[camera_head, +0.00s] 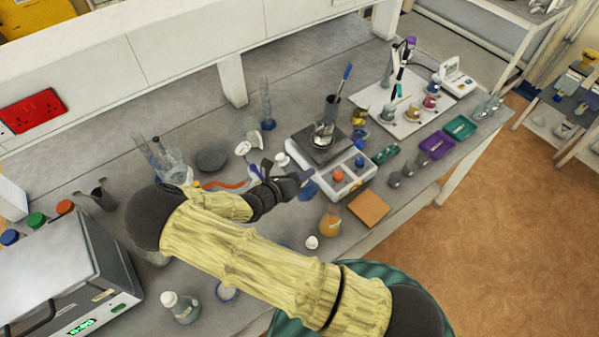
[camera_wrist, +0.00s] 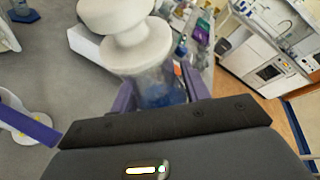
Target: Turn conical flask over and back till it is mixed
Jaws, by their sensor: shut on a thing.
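The conical flask (camera_wrist: 165,88) has a white stopper and blue liquid. In the wrist view it sits between the two purple fingers of my gripper (camera_wrist: 160,95), which is shut on it. The stopper (camera_wrist: 128,40) covers part of the glass. In the head view my gripper (camera_head: 291,182) is over the bench in front of the balance, and the blue of the flask (camera_head: 308,190) shows at its right. The fingers hide much of the flask there, so its exact tilt is hard to tell.
A balance (camera_head: 338,168) with a beaker stands just behind my gripper. An orange-filled flask (camera_head: 331,222) and a brown square tile (camera_head: 369,208) are in front. Glassware (camera_head: 178,172) stands at left, and a grey instrument (camera_head: 62,270) fills the front left.

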